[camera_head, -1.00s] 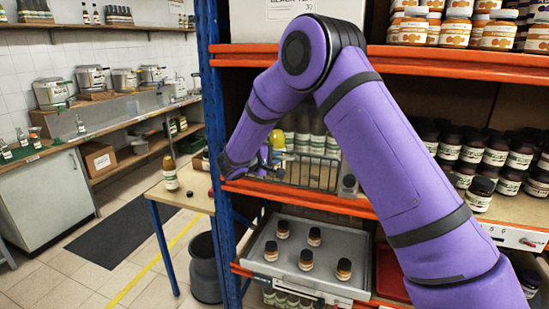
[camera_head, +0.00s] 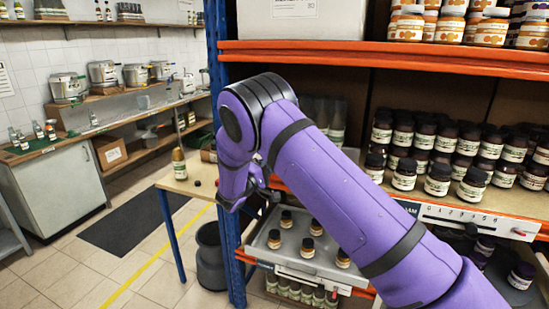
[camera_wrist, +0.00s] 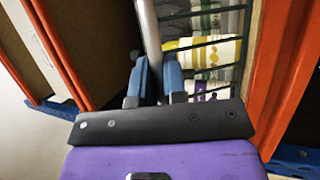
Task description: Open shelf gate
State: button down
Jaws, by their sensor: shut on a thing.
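The shelf gate (camera_wrist: 148,35) shows in the wrist view as a grey metal bar with a dark wire grid to its right. My gripper (camera_wrist: 154,80) has its two blue fingers shut on that bar. White bottles with yellow and green labels (camera_wrist: 215,50) lie behind the wires. In the head view my purple arm reaches down to the left end of the middle shelf. Its wrist hides most of the gripper, and I cannot make out the gate there.
Bottles (camera_head: 330,115) stand behind my arm on the middle shelf, with dark jars (camera_head: 438,180) to the right. A grey tray (camera_head: 262,250) with several small jars sits below. A tall bottle (camera_head: 179,164) stands on a table.

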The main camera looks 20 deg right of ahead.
notch_tip(320, 180, down, 10)
jog(key=s+a+h, duration=0.1)
jog(key=s, duration=0.1)
jog(key=shift+s+a+m, duration=0.25)
jog(key=shift+a+m, duration=0.15)
dwell(0.4)
jog(key=c, duration=1.2)
grip_release()
jog(key=shift+a, duration=0.1)
jog(key=v, duration=1)
jog(key=shift+s+a+f, duration=0.15)
jog(key=shift+f, duration=0.15)
